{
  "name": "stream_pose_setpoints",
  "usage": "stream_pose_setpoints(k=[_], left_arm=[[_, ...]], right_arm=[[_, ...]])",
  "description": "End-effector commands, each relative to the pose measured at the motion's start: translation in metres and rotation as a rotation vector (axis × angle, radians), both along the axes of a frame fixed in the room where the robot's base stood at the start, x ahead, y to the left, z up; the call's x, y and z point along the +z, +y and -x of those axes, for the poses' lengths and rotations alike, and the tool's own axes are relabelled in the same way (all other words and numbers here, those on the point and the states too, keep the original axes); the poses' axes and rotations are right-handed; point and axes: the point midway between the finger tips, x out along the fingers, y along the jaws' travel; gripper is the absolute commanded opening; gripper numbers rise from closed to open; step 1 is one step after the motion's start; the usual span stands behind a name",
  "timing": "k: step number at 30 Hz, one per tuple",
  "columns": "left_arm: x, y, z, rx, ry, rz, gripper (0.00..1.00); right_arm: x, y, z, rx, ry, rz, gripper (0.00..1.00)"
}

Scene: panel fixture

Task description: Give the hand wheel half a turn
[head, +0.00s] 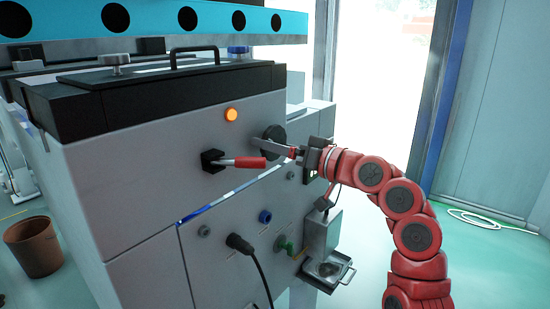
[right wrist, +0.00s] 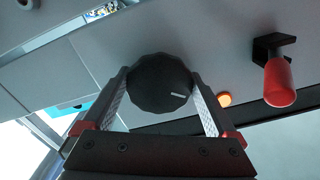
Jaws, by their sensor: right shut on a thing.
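The hand wheel (head: 270,133) is a dark round knob on the grey panel face, right of the red-handled lever. In the right wrist view the hand wheel (right wrist: 160,84) fills the space between the fingers, with a small pale mark near its right edge. My right gripper (head: 283,146) reaches it from the right and hides part of it. In the right wrist view the right gripper's fingers (right wrist: 160,76) are on opposite sides of the wheel, shut on it. My left gripper is not in view.
A lever with a red grip (head: 243,162) sticks out close left of the wheel. An orange lamp (head: 231,115) glows above. Below are a blue fitting (head: 265,216), a black cable plug (head: 238,242) and a small metal tray (head: 327,270). A brown pot (head: 34,246) stands at the left.

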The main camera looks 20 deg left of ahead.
Motion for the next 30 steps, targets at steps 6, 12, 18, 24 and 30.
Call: stream_pose_setpoints(k=[6, 12, 18, 24, 30], left_arm=[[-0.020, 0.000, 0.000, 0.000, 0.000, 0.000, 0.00], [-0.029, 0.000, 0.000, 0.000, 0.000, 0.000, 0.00], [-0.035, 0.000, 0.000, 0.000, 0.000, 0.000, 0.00], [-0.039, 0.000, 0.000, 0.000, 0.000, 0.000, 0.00], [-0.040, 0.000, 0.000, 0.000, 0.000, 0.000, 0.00]], right_arm=[[-0.006, 0.000, -0.001, 0.001, -0.188, 0.073, 0.37], [-0.005, 0.000, -0.002, 0.003, -0.346, 0.130, 0.37], [-0.004, 0.000, -0.003, 0.003, -0.467, 0.174, 0.37], [-0.004, 0.000, -0.003, 0.004, -0.543, 0.201, 0.37], [-0.004, -0.001, -0.004, 0.003, -0.577, 0.215, 0.37]])
